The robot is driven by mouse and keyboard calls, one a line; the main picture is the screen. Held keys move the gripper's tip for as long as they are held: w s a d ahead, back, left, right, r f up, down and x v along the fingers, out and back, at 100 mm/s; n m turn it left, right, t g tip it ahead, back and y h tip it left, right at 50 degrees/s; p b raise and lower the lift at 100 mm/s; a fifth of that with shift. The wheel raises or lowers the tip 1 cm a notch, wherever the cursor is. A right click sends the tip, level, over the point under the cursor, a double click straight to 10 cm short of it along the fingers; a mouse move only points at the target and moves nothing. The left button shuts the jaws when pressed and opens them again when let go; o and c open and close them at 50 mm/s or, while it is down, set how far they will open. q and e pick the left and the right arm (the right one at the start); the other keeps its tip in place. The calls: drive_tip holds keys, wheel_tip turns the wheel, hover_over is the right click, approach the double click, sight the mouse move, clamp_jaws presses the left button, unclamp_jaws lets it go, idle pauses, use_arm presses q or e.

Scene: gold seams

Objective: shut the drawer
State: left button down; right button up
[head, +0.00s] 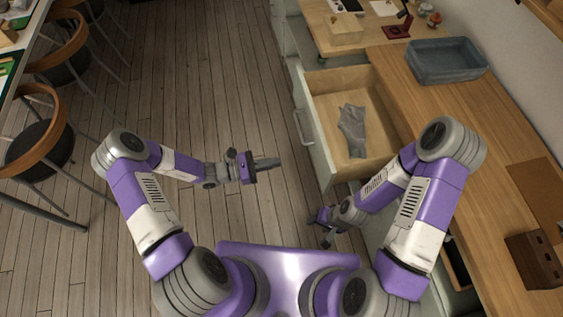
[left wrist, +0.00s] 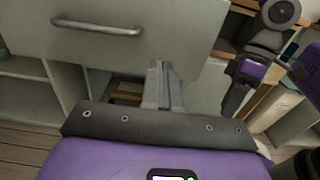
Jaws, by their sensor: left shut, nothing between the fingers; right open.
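The drawer (head: 378,113) stands pulled out from the counter, with a crumpled grey cloth (head: 353,130) lying inside. Its pale front with a bar handle (head: 303,128) faces left, toward my left arm. In the left wrist view, the drawer front (left wrist: 170,28) and its handle (left wrist: 98,27) fill the upper part. My left gripper (head: 278,162) is shut and empty, pointing at the drawer front with a gap between in the head view. Its fingers (left wrist: 162,85) show closed together. My right gripper (head: 322,228) is open beside the near end of the drawer, partly hidden by its arm.
A wooden counter (head: 480,120) runs along the right, holding a grey-blue tray (head: 446,60) and a dark brown box (head: 533,260). Chairs (head: 40,150) stand at the far left. The wooden floor (head: 190,80) left of the drawer is clear.

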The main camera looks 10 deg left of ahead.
sight(318, 155)
use_arm(q)
drive_tip(key=b+x, duration=0.2)
drive_tip(key=x, duration=0.9)
drive_tip(key=shift+d+f+b, duration=0.1)
drive_tip(key=shift+f+b, duration=0.05)
drive_tip(key=shift+b, duration=0.15)
drive_tip(key=shift+w+d, duration=0.1)
drive_tip(key=shift+d, duration=0.35)
